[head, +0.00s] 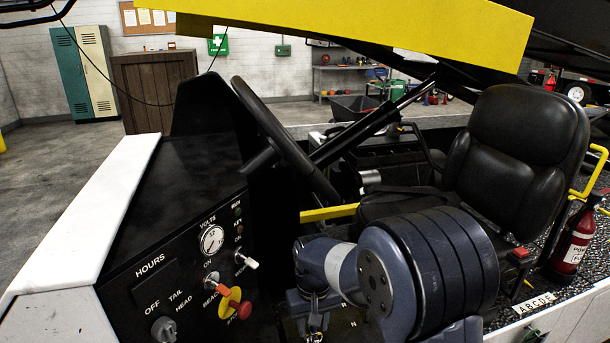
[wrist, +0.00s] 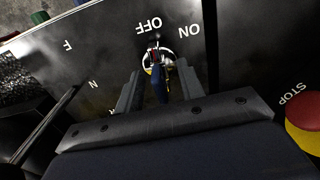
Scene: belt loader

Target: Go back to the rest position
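In the wrist view my gripper (wrist: 158,82) is open, with a finger on each side of an ignition key (wrist: 157,82). The key sits in a round switch (wrist: 158,58) between OFF and ON on the black panel. Gaps show between the key and both fingers; I cannot tell how deep the fingertips reach. In the head view my blue-grey arm spans the lower middle in front of the seat, and its fingers are mostly hidden.
A red stop button (wrist: 306,122) on yellow lies right of my gripper. A black lever (wrist: 45,128) rises at left, near F and N. The steering wheel (head: 285,135), black seat (head: 505,160) and yellow boom (head: 400,25) surround my arm. A fire extinguisher (head: 573,245) stands at right.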

